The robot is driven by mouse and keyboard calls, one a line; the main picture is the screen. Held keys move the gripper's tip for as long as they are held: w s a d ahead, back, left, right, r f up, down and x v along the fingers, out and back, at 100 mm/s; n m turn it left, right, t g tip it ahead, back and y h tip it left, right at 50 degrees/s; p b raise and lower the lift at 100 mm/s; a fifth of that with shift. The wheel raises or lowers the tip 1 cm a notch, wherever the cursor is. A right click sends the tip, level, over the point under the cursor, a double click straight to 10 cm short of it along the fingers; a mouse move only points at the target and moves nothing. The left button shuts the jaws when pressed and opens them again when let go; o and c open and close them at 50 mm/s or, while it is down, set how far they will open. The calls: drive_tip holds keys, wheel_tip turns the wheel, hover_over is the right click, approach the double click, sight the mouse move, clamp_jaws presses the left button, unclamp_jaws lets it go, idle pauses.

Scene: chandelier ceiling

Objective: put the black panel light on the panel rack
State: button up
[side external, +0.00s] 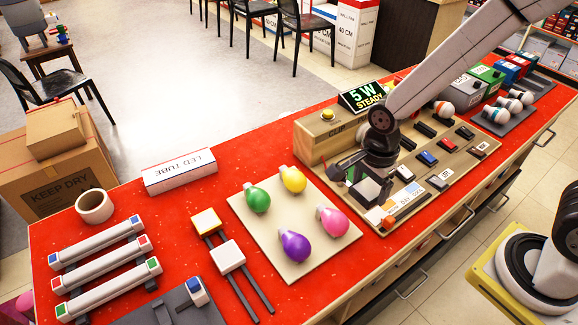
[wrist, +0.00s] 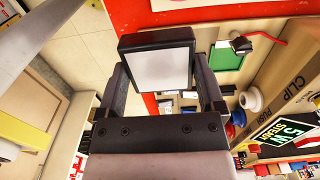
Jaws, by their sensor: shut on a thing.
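The black panel light (wrist: 158,65) has a black frame and a pale square face. In the wrist view it sits between the two fingers of my gripper (wrist: 160,88), which is shut on it. In the side view my gripper (side external: 366,182) holds the panel light (side external: 367,190) over the near left end of the beige clip board, tilted. I cannot tell whether it touches the board. Two dark rails (side external: 250,290) on the red counter, carrying two white-faced blocks, look like the panel rack; they stand left of my gripper, beyond the bulb board.
A cream board (side external: 270,258) with several coloured bulbs lies between my gripper and the rails. The beige clip board (side external: 440,180) holds switches and a lit "5 W STEADY" sign (side external: 362,97). White tubes (side external: 105,268), a tape roll (side external: 95,206) and an LED tube box (side external: 180,171) stand left.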

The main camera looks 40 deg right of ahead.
drive_tip(key=s+a, duration=0.5)
drive_tip(key=a, duration=0.5)
drive_tip(key=s+a, duration=0.5)
drive_tip(key=a, duration=0.4)
drive_tip(key=shift+s+a, duration=0.35)
drive_tip(key=w+a+f, duration=0.2)
drive_tip(key=w, duration=0.1)
drive_tip(key=w+a+f, duration=0.6)
drive_tip(key=shift+w+f, duration=0.2)
drive_tip(key=shift+w, duration=0.2)
drive_tip(key=shift+w+a+f, duration=0.3)
drive_tip(key=shift+f, duration=0.15)
drive_tip(key=shift+w+a+f, duration=0.15)
drive_tip(key=shift+w+f, duration=0.05)
drive_tip(key=shift+f, duration=1.65)
